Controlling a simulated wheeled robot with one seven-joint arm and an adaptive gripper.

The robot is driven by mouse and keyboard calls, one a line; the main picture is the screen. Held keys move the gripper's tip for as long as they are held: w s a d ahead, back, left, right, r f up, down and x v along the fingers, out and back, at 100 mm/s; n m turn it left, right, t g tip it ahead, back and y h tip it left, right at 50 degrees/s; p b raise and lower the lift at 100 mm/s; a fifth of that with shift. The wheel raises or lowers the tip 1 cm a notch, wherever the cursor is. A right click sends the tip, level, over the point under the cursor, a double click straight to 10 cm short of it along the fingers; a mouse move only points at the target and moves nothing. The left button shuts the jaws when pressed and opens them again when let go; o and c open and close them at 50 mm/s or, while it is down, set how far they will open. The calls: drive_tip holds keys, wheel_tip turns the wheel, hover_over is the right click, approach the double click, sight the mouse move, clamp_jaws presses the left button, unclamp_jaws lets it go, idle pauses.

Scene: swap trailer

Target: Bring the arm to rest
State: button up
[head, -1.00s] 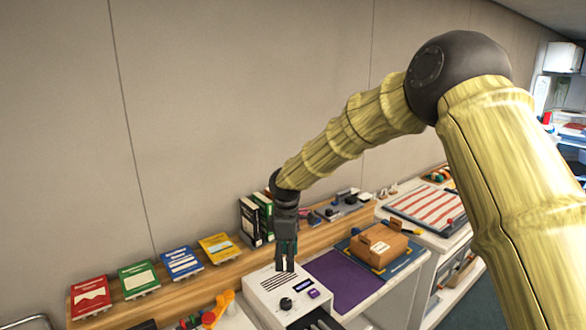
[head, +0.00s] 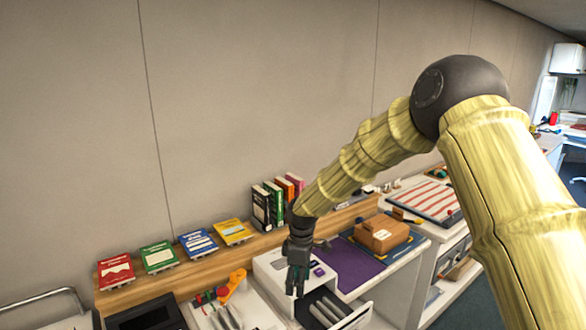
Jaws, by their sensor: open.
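My gripper (head: 297,283) points down in front of the white device (head: 272,268), above the near part of the counter. Its jaws are open, and I see nothing between them. My arm reaches in from the right and bends at a dark elbow joint. An open drawer (head: 352,322) with long pale items inside lies just to the right of and below my gripper. The gripper hides part of the device's front, and I cannot tell how far it is from the drawer.
Upright books (head: 262,207) stand on the wooden shelf (head: 180,272), beside several flat coloured booklets (head: 198,243). A purple mat (head: 345,268) and a cardboard box (head: 382,234) lie to the right. Orange-handled tools (head: 232,286) lie left of the gripper. The wall above is clear.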

drive_tip(key=s+d+f+m+y+b, duration=0.1)
drive_tip(key=s+d+f+m+b, duration=0.25)
drive_tip(key=s+f, duration=1.1)
drive_tip(key=s+d+f+m+b, duration=0.3)
drive_tip(key=s+d+f+m, duration=0.2)
drive_tip(key=s+f, duration=0.95)
drive_tip(key=s+d+f+m+b, duration=0.1)
drive_tip(key=s+d+f+m, duration=0.1)
drive_tip(key=s+d+f, duration=0.2)
drive_tip(key=s+d+f+m+h+b, duration=0.1)
drive_tip(key=s+d+f+m, duration=0.2)
drive_tip(key=s, duration=0.7)
drive_tip(key=s+d+f+m+b, duration=0.2)
drive_tip(key=s+d+f, duration=0.2)
drive_tip(key=s, duration=0.3)
drive_tip(key=shift+d+f+h, duration=0.3)
drive_tip(key=shift+d+f, duration=0.1)
drive_tip(key=shift+d, duration=0.4)
drive_tip(key=shift+c, duration=0.2)
